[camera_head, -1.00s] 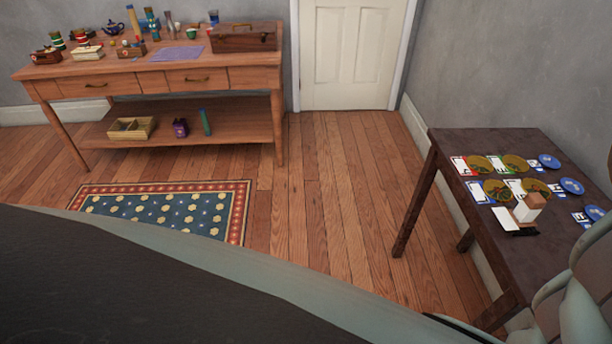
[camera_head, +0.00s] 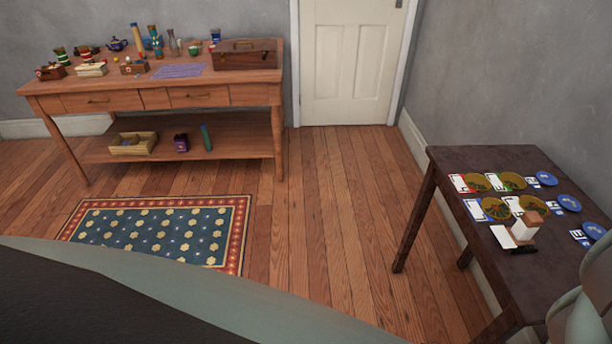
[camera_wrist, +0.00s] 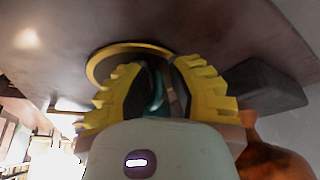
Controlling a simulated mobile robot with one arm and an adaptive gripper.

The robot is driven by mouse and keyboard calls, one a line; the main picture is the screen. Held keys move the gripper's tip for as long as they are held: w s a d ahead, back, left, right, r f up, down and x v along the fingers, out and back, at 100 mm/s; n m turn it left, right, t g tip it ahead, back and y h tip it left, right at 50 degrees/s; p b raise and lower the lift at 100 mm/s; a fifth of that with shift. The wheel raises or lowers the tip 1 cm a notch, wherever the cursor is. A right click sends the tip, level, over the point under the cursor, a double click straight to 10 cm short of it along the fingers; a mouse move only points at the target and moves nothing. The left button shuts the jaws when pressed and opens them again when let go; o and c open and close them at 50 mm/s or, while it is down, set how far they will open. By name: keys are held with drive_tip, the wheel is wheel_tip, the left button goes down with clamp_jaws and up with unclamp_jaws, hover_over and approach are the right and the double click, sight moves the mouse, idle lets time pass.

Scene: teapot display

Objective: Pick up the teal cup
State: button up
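No cup in the head view is clearly teal. A small green cup (camera_head: 193,50) stands on the wooden workbench (camera_head: 200,95) at the back left, and a dark blue cup (camera_head: 215,36) stands behind it. My gripper (camera_wrist: 157,62) shows in the wrist view with its two yellow-toothed fingers apart. A narrow dark teal shape (camera_wrist: 156,97) shows between the fingers; I cannot tell whether it is part of the gripper. The fingertips are not visible in the head view, where the gripper is far from the workbench as far as I can tell.
Bottles, a blue teapot (camera_head: 117,44), boxes and a brown case (camera_head: 244,54) crowd the workbench. A dark side table (camera_head: 470,159) at the right holds plates and cards. A patterned rug (camera_head: 160,230) lies on open floor before the workbench. A white door (camera_head: 352,62) is behind.

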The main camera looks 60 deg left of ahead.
drive_tip(key=shift+o, duration=0.4)
clamp_jaws()
